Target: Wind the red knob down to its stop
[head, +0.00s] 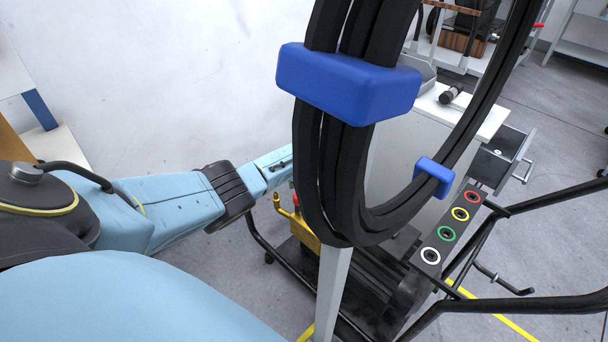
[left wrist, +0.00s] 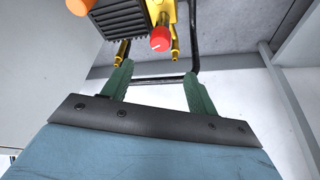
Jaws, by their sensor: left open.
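The red knob (left wrist: 160,40) sits on a yellow body (left wrist: 167,12) in the left wrist view, with brass fittings on either side. My left gripper (left wrist: 157,70) is open, its two green fingers spread below the knob in the picture. The knob lies between the finger lines but beyond the tips, and nothing is between the fingers. In the head view, the yellow body (head: 305,232) and a bit of red show below my left forearm, partly hidden by black hoses. My left fingers are hidden there behind the hoses. My right gripper is not in view.
Thick black hoses (head: 335,180) with a blue clamp (head: 347,80) hang across the head view. A panel with coloured rings (head: 446,234) and black tubular handles (head: 540,200) stand at right. An orange part (left wrist: 80,5) shows at the wrist view's top left.

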